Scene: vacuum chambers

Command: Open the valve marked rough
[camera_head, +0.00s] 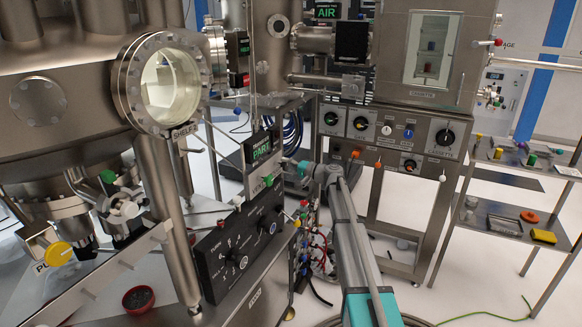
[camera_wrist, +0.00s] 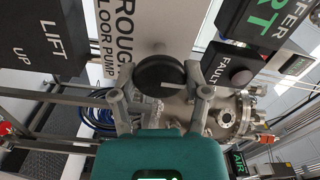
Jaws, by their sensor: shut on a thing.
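In the wrist view, a black round knob (camera_wrist: 160,70) sits at the lower edge of a white plate (camera_wrist: 150,22) lettered ROUGH and FLOOR PUMP. A short pale mark shows on the knob's near side. My gripper (camera_wrist: 160,88) has one finger on each side of the knob and is shut on it. The rough marking cannot be read in the head view.
In the wrist view, a LIFT UP box (camera_wrist: 42,42) stands left and a FAULT button box (camera_wrist: 240,72) close right.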

